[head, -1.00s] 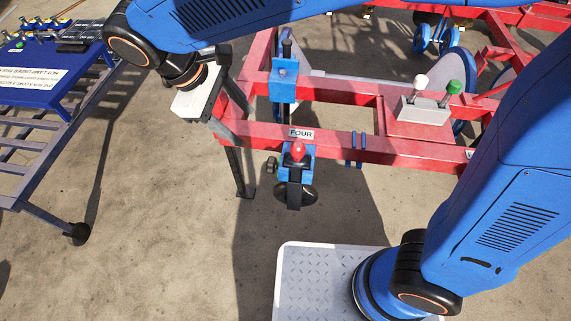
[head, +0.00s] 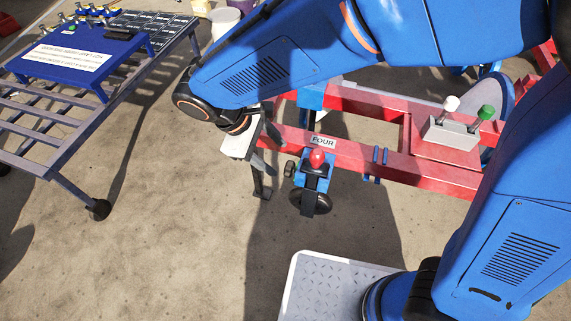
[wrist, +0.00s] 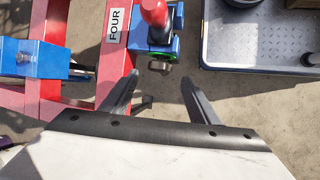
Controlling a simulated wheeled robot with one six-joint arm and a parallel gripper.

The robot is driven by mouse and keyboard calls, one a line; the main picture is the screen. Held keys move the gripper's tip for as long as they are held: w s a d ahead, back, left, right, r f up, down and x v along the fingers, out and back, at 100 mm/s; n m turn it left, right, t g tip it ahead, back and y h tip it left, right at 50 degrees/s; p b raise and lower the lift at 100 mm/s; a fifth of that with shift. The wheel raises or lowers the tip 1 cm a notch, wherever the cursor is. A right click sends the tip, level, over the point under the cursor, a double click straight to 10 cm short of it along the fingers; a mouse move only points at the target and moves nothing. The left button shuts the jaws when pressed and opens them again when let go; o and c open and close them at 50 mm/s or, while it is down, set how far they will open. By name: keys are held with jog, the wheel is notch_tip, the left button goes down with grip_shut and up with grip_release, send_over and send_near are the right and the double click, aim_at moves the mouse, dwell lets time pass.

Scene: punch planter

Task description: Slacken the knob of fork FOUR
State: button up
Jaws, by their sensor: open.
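Fork FOUR's blue bracket (head: 313,178) sits on the red frame below the white FOUR label (head: 323,142). A red ball-topped handle (head: 317,158) is on it, with a dark wheel below. A small dark side knob (head: 290,167) sticks out from the bracket's left. In the wrist view the knob (wrist: 159,67) shows beside a green edge, just beyond the gap between the fingertips. My gripper (wrist: 160,80) is open and empty, its fingers pointing toward the knob. In the head view my gripper (head: 274,157) is left of the knob, apart from it.
The red frame (head: 440,176) runs right, carrying a grey block (head: 450,132) with white and green levers. A second blue bracket (wrist: 35,58) is left in the wrist view. A slatted cart (head: 60,150) with a blue panel stands left. Bare floor lies between.

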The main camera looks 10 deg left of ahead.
aim_at(286, 166)
jog(key=shift+x, duration=3.55)
jog(key=shift+s, duration=0.1)
jog(key=c, duration=1)
